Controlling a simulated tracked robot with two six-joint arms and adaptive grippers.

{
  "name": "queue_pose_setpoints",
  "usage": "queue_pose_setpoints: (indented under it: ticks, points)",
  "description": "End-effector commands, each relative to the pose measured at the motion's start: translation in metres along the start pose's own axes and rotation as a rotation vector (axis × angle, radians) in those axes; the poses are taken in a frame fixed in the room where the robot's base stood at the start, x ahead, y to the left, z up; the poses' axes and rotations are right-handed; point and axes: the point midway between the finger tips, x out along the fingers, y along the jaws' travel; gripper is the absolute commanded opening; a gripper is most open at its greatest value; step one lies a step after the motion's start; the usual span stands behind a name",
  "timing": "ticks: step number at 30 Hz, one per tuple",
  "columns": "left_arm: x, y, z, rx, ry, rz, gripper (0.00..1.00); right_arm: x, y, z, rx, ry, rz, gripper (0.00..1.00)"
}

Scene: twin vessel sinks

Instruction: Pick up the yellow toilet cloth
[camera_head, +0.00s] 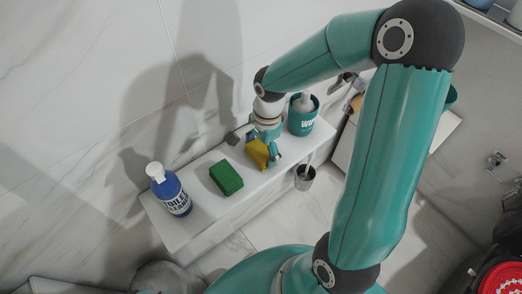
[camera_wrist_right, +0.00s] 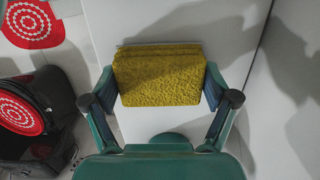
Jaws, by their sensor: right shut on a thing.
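The yellow toilet cloth (camera_head: 257,152) is a thick yellow block over the white ledge in the head view. It fills the space between the fingers in the right wrist view (camera_wrist_right: 160,76). My right gripper (camera_head: 262,150) is shut on it, one finger against each short side, as the right wrist view (camera_wrist_right: 160,92) also shows. I cannot tell whether the cloth touches the ledge or is just above it. My left gripper is not in view.
A green sponge-like block (camera_head: 226,178) lies left of the cloth on the white ledge (camera_head: 205,212). A blue toilet cleaner bottle (camera_head: 171,192) stands at the left end, a teal wipes tub (camera_head: 302,116) at the right. A metal cup (camera_head: 304,178) is beside the ledge.

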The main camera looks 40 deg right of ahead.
Motion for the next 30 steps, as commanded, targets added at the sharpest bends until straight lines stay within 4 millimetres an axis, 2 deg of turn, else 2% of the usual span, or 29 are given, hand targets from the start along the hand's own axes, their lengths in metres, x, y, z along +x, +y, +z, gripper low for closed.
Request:
queue_pose_setpoints:
  ticks: [5, 11, 14, 24, 30]
  points:
    - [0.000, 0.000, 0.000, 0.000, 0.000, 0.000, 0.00, -0.008, -0.001, 0.001, 0.000, 0.001, -0.003, 0.56]
    - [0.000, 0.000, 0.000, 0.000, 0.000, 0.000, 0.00, -0.032, -0.001, 0.004, 0.000, 0.001, -0.006, 0.56]
    - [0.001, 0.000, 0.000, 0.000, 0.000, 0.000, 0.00, -0.052, -0.002, 0.006, 0.000, 0.001, -0.008, 0.56]
    - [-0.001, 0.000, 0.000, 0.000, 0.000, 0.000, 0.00, -0.139, -0.001, 0.017, -0.001, 0.001, -0.007, 0.56]
    - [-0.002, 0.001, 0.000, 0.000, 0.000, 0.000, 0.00, -0.176, 0.000, 0.021, 0.001, 0.000, -0.003, 0.56]
